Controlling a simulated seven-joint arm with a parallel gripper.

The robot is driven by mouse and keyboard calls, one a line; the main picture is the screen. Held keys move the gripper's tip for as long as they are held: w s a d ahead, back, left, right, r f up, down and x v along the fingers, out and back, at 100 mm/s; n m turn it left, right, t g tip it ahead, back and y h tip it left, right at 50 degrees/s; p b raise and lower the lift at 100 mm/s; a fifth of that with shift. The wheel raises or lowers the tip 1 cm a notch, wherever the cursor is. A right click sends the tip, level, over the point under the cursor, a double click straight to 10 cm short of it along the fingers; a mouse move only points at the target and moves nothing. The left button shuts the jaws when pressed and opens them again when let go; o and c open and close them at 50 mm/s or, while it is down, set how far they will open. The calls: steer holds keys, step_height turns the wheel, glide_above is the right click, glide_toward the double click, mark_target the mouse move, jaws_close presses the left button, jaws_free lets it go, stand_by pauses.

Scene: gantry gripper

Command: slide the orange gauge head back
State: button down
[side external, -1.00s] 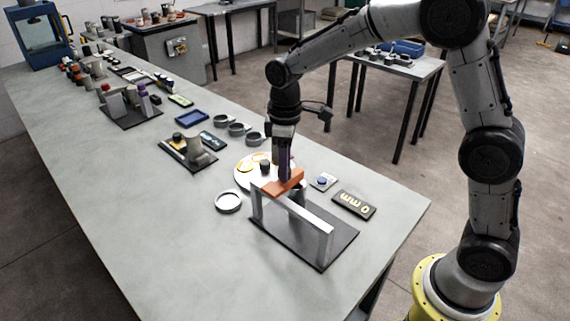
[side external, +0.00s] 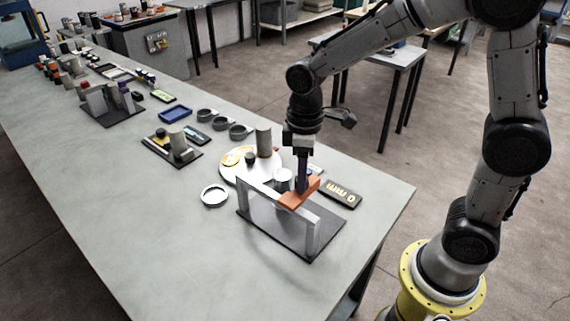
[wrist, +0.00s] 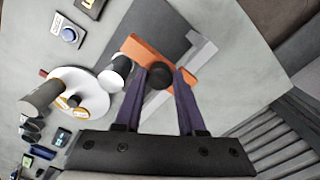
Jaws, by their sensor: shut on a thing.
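The orange gauge head (side external: 299,194) sits on the grey rail of a gantry frame (side external: 268,205), which stands on a dark base plate (side external: 327,226). It also shows in the wrist view (wrist: 143,57), crossing the rail, with a round black knob (wrist: 159,74) on it. My gripper (side external: 303,180) is above the gauge head, its purple fingers (wrist: 159,82) shut on the knob. The fingers hide part of the knob. In the side view the gauge head is past the middle of the rail, toward its right, nearer end.
A round white plate (side external: 231,174) beside the frame carries a grey cylinder (side external: 264,138) and other small parts. A metal ring (side external: 214,196) lies to its left. A black "0 mm" plaque (side external: 341,194) lies to the right. The table's front left is clear.

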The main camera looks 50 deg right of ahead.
steer(key=shift+s, duration=0.6)
steer(key=c, duration=0.5)
jaws_free()
step_height(320, 180, up, 14)
steer(key=shift+f, duration=0.1)
stand_by(0.5)
